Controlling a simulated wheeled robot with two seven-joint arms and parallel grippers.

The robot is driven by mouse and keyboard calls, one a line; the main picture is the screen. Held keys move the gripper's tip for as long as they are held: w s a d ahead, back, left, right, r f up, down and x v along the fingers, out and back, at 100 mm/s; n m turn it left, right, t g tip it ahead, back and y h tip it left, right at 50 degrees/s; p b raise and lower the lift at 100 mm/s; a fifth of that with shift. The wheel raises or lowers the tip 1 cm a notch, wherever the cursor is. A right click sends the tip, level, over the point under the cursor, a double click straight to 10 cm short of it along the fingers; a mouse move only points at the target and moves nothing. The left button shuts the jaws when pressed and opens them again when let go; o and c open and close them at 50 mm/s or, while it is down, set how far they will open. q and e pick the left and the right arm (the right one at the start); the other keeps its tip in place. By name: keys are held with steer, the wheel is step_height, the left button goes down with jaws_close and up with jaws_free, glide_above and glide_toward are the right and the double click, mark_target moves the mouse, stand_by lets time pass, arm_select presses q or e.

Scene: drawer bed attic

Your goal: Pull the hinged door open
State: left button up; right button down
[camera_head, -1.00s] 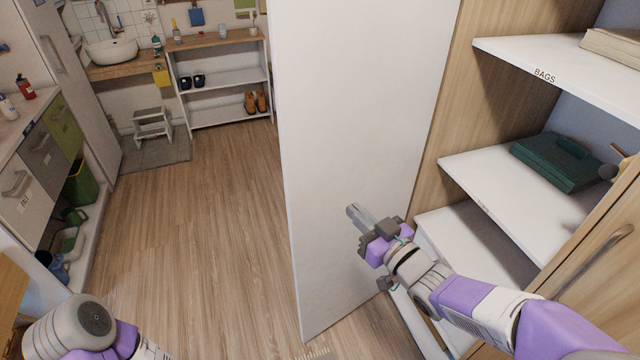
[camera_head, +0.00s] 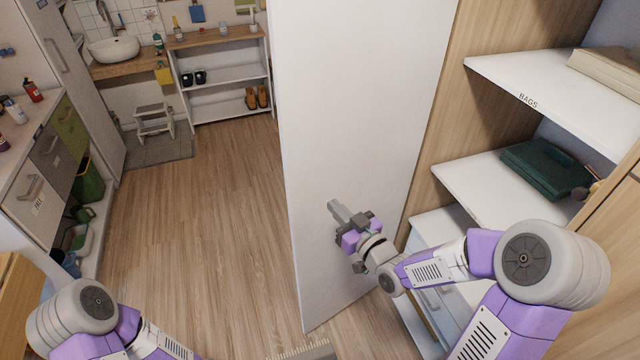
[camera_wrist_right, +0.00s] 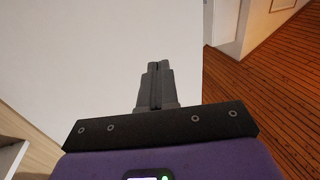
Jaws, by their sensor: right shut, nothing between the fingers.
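The hinged door (camera_head: 355,110) is a tall white panel standing well open from the wooden cabinet (camera_head: 455,130), its inner face toward me. My right gripper (camera_head: 334,205) is shut and empty in front of the door's inner face. In the right wrist view the shut fingers (camera_wrist_right: 155,72) show against the white door (camera_wrist_right: 90,50), with its edge just right of them. I cannot tell whether the fingertips touch the panel. Only part of my left arm shows at the lower left; its gripper is out of view.
The cabinet has white shelves (camera_head: 475,180), one holding a dark green case (camera_head: 545,168). A second wooden door with a handle is at the far right. Wooden floor (camera_head: 200,230) lies clear left of the door. A drawer counter (camera_head: 40,160) stands at the left.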

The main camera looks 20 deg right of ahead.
mark_target(313, 185)
arm_select(q)
steer(key=shift+f, duration=0.2)
arm_select(e)
steer(key=x, duration=0.7)
steer(key=shift+w+a+f, duration=0.1)
steer(key=shift+w+f, duration=0.05)
steer(key=shift+w, duration=0.1)
